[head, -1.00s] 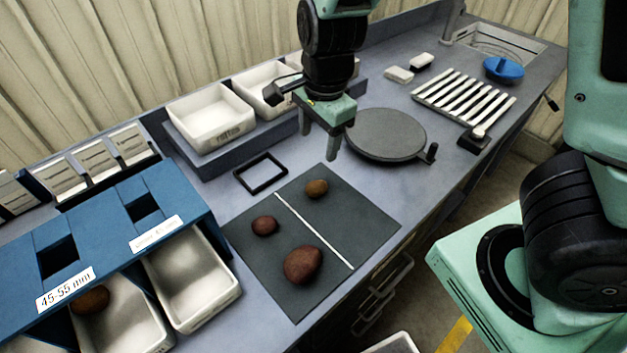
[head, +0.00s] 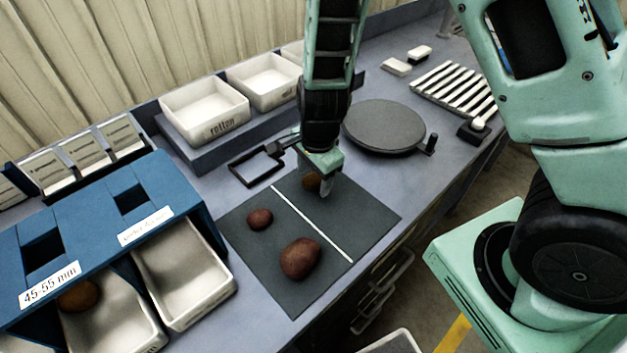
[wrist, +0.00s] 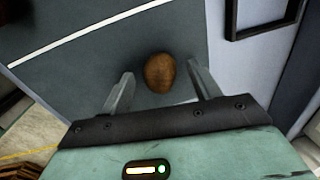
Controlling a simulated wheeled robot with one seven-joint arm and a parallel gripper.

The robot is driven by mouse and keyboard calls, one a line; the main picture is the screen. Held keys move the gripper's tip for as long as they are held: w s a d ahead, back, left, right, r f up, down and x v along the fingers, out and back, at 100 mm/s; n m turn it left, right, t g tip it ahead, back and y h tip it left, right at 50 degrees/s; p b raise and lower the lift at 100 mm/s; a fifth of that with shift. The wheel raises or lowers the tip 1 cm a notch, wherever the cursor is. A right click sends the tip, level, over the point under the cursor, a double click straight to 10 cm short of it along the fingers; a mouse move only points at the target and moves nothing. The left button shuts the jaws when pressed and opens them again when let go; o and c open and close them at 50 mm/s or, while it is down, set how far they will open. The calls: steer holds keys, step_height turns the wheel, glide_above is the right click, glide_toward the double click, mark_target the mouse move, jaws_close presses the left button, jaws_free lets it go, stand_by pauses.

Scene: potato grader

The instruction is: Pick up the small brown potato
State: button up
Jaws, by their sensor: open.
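The small brown potato (head: 312,181) lies on the dark mat (head: 345,210), on the far side of its white line. In the head view my gripper hides part of it. In the wrist view the brown potato (wrist: 160,72) shows whole, between and just beyond the two open fingertips. My gripper (head: 318,182) is open and empty, pointing down close over the potato. In the wrist view the gripper (wrist: 165,88) has one finger to each side of it, with gaps. I cannot tell the exact height of the fingertips above the mat.
A small reddish potato (head: 260,219) and a large reddish potato (head: 300,258) lie on the mat across the line. A black square frame (head: 257,166) lies behind. A round grey plate (head: 385,127) stands right. The blue grader (head: 100,225) with white trays is left.

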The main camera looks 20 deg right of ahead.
steer(key=shift+f, duration=0.4)
steer(key=shift+c, duration=0.3)
steer(key=c, duration=1)
